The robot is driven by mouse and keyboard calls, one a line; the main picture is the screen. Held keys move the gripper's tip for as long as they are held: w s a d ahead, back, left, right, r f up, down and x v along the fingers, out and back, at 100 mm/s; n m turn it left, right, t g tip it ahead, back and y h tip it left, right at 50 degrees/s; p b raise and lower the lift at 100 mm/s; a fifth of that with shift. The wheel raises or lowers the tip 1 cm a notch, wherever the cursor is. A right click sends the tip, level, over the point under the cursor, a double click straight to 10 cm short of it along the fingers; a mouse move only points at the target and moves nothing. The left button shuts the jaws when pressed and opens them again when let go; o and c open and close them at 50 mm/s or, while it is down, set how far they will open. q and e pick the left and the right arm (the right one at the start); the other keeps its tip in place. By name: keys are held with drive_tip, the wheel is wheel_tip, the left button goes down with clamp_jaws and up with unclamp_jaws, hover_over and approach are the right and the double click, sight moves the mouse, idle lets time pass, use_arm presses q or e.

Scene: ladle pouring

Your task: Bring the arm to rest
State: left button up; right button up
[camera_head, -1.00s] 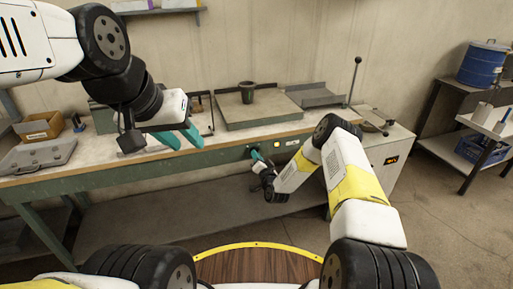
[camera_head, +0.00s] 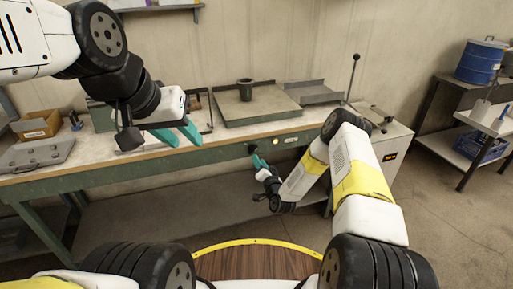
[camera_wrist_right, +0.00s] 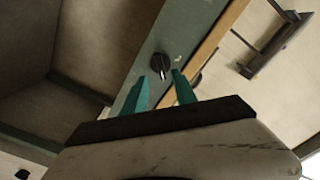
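My right gripper (camera_head: 258,160) is low at the front of the workbench, just below and in front of a dark knob (camera_head: 252,148) on the green front panel. In the right wrist view its two teal fingers (camera_wrist_right: 163,92) are apart with nothing between them. The black knob (camera_wrist_right: 160,66) shows just beyond the fingertips, and they look clear of it. My left gripper (camera_head: 179,134) hangs over the left part of the bench, its teal fingers apart and empty.
A lever (camera_head: 353,75) rises at the right. A shelf with a blue drum (camera_head: 480,62) stands far right, with open floor before it.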

drive_tip(key=shift+s+d, duration=0.2)
drive_tip(key=shift+s, duration=0.45)
drive_tip(key=w+d+r+n+g, duration=0.1)
drive_tip(key=w+r+n+g, duration=0.1)
drive_tip(key=r, duration=0.6)
drive_tip(key=w+d+r+n+g, duration=0.1)
drive_tip(key=d+r+n+g, duration=0.15)
drive_tip(key=r, duration=0.55)
drive_tip(key=s+d+r+n+g+h, duration=0.3)
drive_tip(key=s+r, duration=0.5)
drive_tip(key=r, duration=0.6)
drive_tip(key=s+d+r+m, duration=0.1)
drive_tip(key=s+d+r, duration=0.1)
drive_tip(key=s+r, duration=0.35)
drive_tip(key=s+d+r+m, duration=0.1)
drive_tip(key=s+d+r, duration=0.15)
drive_tip(key=s, duration=0.65)
drive_tip(key=s+r+g, duration=0.1)
drive_tip(key=s+g, duration=0.2)
drive_tip(key=s, duration=1.7)
drive_tip(key=shift+d+n, duration=0.35)
drive_tip(key=shift+d, duration=0.05)
